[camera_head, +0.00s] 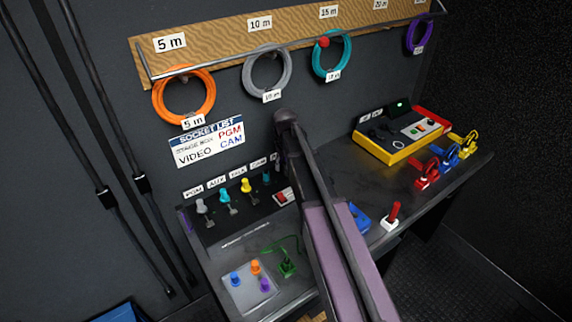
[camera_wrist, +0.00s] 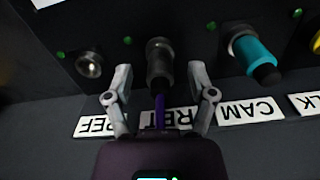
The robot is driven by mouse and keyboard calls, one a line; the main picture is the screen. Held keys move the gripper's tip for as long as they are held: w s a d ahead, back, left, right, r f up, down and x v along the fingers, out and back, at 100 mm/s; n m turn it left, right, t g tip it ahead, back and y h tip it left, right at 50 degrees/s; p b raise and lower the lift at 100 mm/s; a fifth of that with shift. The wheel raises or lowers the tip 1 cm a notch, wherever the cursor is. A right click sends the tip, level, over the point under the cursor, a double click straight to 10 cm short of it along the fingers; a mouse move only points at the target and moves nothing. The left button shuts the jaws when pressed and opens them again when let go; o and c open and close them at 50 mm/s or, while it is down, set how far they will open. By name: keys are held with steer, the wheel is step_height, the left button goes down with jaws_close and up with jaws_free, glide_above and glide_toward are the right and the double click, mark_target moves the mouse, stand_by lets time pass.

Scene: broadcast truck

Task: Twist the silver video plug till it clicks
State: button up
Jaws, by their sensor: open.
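In the wrist view a dark grey metallic plug or socket body (camera_wrist: 159,62) stands at the panel position with a partly covered label, with a purple strip below it. My gripper (camera_wrist: 160,80) is open, with one finger on each side of this body; I cannot tell whether they touch it. In the head view a silver-grey plug (camera_head: 200,206) sits at the PGM end of the socket row. I cannot tell which of the two is the silver video plug. My gripper is hidden behind my arm in the head view.
A teal plug (camera_wrist: 252,52) sits close by at CAM, and a bare REF socket (camera_wrist: 90,64) is on the other side. A yellow plug (camera_head: 245,186) stands farther along. A tray (camera_head: 243,296) of coloured plugs and a yellow console (camera_head: 376,148) are on the desk.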

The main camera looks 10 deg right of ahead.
steer(key=shift+f, duration=0.2)
jaws_close()
steer(key=c, duration=0.9)
jaws_free()
jaws_close()
